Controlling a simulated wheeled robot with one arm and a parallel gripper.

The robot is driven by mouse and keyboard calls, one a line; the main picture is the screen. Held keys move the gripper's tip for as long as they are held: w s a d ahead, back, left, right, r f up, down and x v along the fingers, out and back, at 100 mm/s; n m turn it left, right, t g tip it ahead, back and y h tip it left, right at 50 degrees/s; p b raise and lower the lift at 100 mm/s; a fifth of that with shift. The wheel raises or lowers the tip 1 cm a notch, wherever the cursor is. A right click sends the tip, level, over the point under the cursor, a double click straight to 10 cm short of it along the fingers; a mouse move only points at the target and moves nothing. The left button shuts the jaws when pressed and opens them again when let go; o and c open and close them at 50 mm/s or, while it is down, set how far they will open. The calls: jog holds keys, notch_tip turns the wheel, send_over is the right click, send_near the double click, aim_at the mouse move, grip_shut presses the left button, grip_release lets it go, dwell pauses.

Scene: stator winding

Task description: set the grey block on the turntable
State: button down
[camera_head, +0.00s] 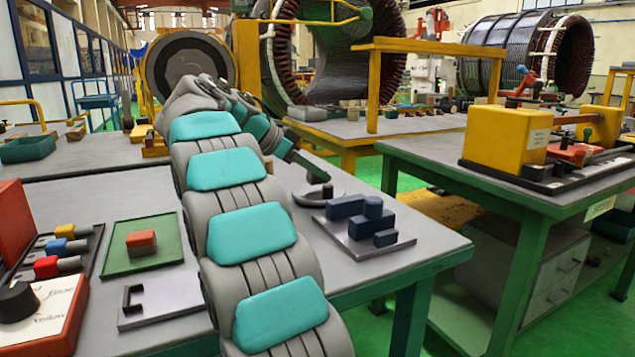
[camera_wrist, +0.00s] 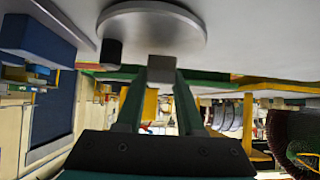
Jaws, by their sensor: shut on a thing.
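My gripper (camera_wrist: 161,76) is shut on the grey block (camera_wrist: 161,67), which shows between the fingertips in the wrist view. The turntable (camera_wrist: 150,22) is a round grey disc right beyond the block; I cannot tell whether the block touches it. In the head view my gripper (camera_head: 322,176) is low over the turntable (camera_head: 304,195), at the right part of the table. The block cannot be made out there.
A grey plate (camera_head: 352,247) with several dark blue blocks (camera_head: 372,208) lies just right of the turntable. A green tray (camera_head: 118,262) with a red-topped block (camera_head: 141,242) and a notched grey plate (camera_head: 165,303) lie left of my arm. The table's edge is to the right.

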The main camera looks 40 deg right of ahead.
jog(key=shift+f, duration=0.65)
jog(key=shift+f+b, duration=0.2)
jog(key=shift+b, duration=0.1)
jog(key=c, duration=0.5)
grip_release()
jog(key=shift+r, duration=0.1)
